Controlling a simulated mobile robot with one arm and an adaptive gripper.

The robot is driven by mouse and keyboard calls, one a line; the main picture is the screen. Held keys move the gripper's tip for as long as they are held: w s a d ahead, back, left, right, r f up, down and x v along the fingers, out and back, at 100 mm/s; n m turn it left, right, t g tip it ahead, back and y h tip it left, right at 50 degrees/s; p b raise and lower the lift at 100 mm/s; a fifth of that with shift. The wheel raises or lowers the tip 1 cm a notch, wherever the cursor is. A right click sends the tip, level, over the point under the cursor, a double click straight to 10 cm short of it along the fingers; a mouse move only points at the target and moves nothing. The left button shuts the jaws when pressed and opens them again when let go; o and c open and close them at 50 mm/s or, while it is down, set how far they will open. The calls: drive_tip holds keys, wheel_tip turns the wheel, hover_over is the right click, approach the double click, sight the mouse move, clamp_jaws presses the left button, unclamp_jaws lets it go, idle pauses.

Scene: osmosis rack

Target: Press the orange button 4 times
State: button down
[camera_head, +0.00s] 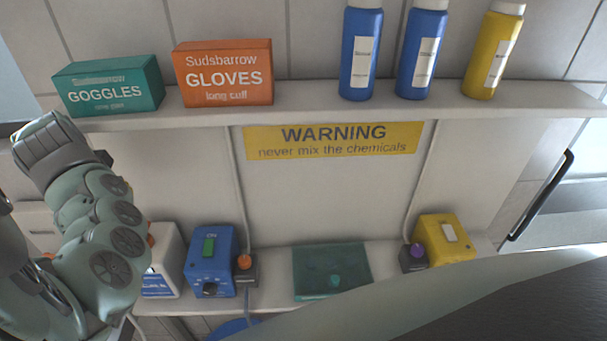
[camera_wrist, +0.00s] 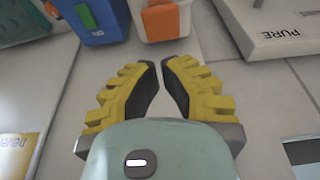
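The orange button (camera_head: 244,262) is a small round knob on a dark box on the lower shelf, right of the blue control box (camera_head: 211,262). An orange bit (camera_wrist: 51,9) by the blue box (camera_wrist: 92,18) shows at the top edge of the wrist view; it may be this button. My gripper (camera_wrist: 161,64) has yellow ribbed fingers with black pads. The fingertips are close together with a narrow gap, and nothing is held. It appears apart from the boxes. In the head view my arm is at the left, and I cannot make out the fingers.
A white-and-orange container (camera_wrist: 166,19) is ahead of the fingers. The lower shelf also holds a teal tray (camera_head: 332,272), a purple button (camera_head: 416,251) and a yellow box (camera_head: 444,239). The upper shelf (camera_head: 330,108) carries boxes and bottles. Cables hang behind both buttons.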

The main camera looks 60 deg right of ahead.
drive_tip(key=shift+p+x, duration=1.75)
drive_tip(key=shift+x, duration=1.25)
drive_tip(key=shift+w+d+f, duration=0.15)
drive_tip(key=shift+d+f, duration=0.05)
drive_tip(key=shift+f, duration=0.25)
drive_tip(key=shift+w+d+f, duration=0.1)
drive_tip(key=shift+f, duration=0.65)
